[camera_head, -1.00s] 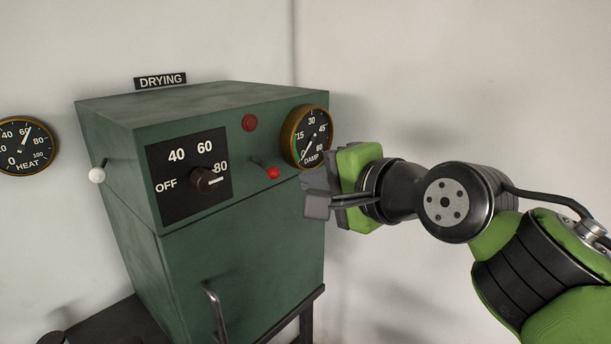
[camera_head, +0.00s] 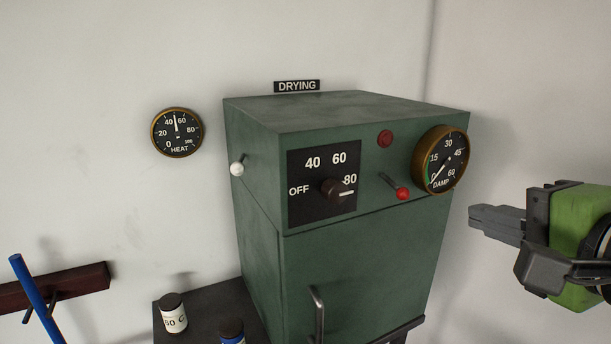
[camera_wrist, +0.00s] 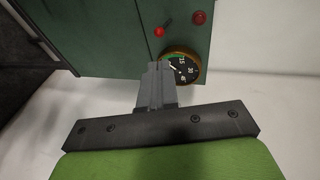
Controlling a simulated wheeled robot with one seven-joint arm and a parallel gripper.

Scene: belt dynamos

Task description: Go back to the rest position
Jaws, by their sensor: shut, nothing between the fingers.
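My gripper (camera_head: 476,221) is at the right of the head view, right of the drying cabinet and apart from it. Its fingers are together with nothing between them. In the wrist view the shut fingers (camera_wrist: 157,66) point toward the cabinet front, near the damp gauge (camera_wrist: 181,67). The green drying cabinet (camera_head: 360,265) fills the middle of the head view. Its dial knob (camera_head: 333,190) points toward 80. A red-tipped lever (camera_head: 402,193) and a red round button or lamp (camera_head: 385,138) are on the front, and the damp gauge (camera_head: 441,160) is at its right edge.
A heat gauge (camera_head: 177,132) hangs on the wall at left, its needle near the middle. A white-knobbed lever (camera_head: 237,169) is on the cabinet's left side. Jars (camera_head: 173,313) stand on a dark table below. A blue bar (camera_head: 36,301) hangs on a rack (camera_head: 84,281) at far left.

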